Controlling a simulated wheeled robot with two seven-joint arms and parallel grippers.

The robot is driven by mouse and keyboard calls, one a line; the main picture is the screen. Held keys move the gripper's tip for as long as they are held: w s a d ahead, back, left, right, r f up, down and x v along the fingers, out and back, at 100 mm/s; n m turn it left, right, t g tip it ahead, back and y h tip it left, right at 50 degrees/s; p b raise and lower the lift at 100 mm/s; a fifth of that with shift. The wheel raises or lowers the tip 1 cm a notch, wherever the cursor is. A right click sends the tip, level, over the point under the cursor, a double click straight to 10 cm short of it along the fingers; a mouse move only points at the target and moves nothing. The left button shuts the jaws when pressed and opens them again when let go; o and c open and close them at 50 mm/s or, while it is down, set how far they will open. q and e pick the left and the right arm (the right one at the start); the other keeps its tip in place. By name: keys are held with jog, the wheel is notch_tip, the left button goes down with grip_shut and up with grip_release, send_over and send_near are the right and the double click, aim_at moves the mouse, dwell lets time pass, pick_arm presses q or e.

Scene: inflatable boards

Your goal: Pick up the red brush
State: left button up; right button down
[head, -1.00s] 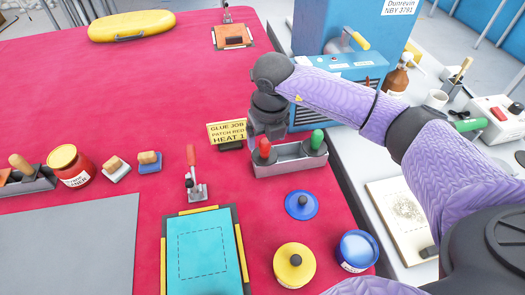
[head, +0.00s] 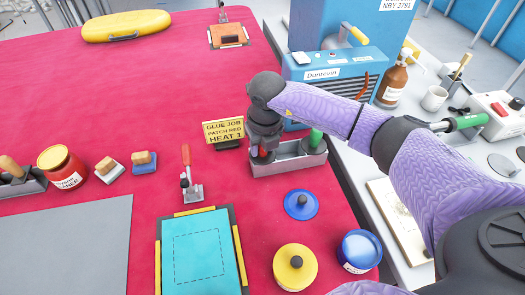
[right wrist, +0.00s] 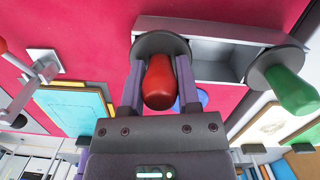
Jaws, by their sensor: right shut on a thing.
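The red brush shows in the right wrist view as a red handle (right wrist: 160,82) with a dark round collar, standing in a grey metal holder (right wrist: 217,60). My right gripper (right wrist: 160,95) is shut on the red handle, with one finger on each side. In the head view my right gripper (head: 264,148) reaches down over the left end of the holder (head: 292,166) and mostly hides the red brush. A green-handled brush (head: 315,138) stands at the right end of the same holder. My left gripper is not in view.
A yellow sign (head: 223,131) stands just left of the holder. A red-handled clamp (head: 188,175), blue lid (head: 301,205), yellow lid (head: 295,267) and blue tin (head: 358,251) are nearby. A blue heater (head: 335,75) stands behind.

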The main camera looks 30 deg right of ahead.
notch_tip(320, 180, up, 9)
jog(key=shift+r+p, duration=0.1)
jog(key=shift+p, duration=1.15)
jog(key=shift+r, duration=0.45)
jog(key=c, duration=1)
grip_release()
jog(key=shift+c, duration=0.2)
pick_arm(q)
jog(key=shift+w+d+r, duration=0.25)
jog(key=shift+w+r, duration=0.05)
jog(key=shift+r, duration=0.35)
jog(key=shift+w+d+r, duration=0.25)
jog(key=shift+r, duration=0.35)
pick_arm(e)
grip_shut()
